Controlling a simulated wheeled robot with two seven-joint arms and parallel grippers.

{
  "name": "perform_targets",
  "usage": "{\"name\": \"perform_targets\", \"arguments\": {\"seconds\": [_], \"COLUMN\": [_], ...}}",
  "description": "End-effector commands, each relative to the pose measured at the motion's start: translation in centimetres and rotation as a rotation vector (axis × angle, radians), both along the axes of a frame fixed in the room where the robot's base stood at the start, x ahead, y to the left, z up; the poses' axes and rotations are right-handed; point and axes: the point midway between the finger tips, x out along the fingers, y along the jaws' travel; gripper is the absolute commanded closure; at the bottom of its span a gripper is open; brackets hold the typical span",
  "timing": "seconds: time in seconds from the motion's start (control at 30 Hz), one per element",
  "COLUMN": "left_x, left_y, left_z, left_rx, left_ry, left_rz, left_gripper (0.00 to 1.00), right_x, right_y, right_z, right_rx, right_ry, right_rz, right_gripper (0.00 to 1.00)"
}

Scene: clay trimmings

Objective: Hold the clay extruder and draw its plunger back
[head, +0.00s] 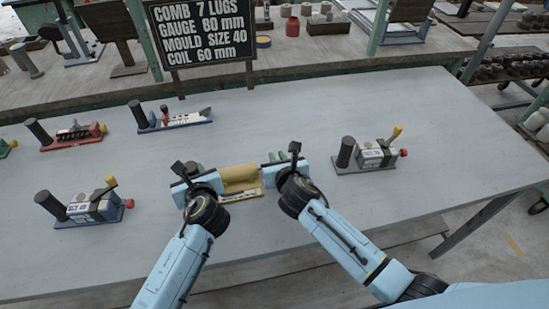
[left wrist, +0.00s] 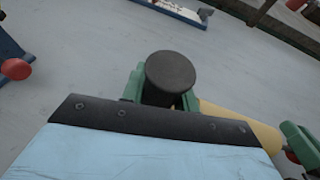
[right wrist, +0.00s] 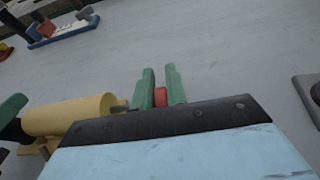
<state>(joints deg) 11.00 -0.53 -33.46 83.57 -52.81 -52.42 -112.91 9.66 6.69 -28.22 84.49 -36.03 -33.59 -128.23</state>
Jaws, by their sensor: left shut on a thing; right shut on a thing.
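The clay extruder, with a tan-yellow barrel (head: 238,173), lies between my two grippers in the head view, on a low yellowish base. My left gripper (head: 194,168) is at its left end; in the left wrist view its green fingers are closed on a black round handle (left wrist: 170,70). My right gripper (head: 273,158) is at its right end; in the right wrist view its green fingers are closed on the plunger's red knob (right wrist: 160,97). A short grey rod (right wrist: 121,106) shows between the barrel and the right fingers. Much of the base is hidden by my arms.
Similar devices stand on the grey table (head: 290,120): a blue-based one (head: 85,207) at left, a grey-based one (head: 370,154) at right, a red one (head: 73,134) and a blue one (head: 175,119) behind. A black sign (head: 203,38) stands at the back. Table surface around the extruder is clear.

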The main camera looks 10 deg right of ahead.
Motion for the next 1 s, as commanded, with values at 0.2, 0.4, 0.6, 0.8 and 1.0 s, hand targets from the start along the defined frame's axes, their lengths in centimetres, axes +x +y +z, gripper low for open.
{"name": "perform_targets", "arguments": {"seconds": [0.2, 0.4, 0.6, 0.8, 1.0], "left_x": [-0.3, -0.3, -0.3, -0.2, -0.2], "left_y": [0.4, 0.4, 0.5, 0.5, 0.5], "left_z": [-0.7, -0.7, -0.7, -0.7, -0.7], "left_rx": [0.003, 0.004, 0.005, 0.005, 0.005], "left_ry": [0.016, 0.015, 0.016, 0.015, 0.015], "left_rz": [0.009, 0.009, 0.010, 0.010, 0.010], "left_gripper": [1.00, 1.00, 1.00, 1.00, 1.00], "right_x": [0.1, 0.1, -0.1, -2.0, -5.3], "right_y": [-0.6, -0.5, -0.4, -0.5, -0.5], "right_z": [0.0, 0.0, 0.0, 0.8, 2.1], "right_rx": [-0.007, -0.005, -0.004, -0.004, -0.003], "right_ry": [0.001, 0.001, 0.001, 0.000, 0.000], "right_rz": [-0.011, -0.010, -0.008, -0.007, -0.005], "right_gripper": [0.76, 0.76, 0.76, 0.76, 0.76]}}
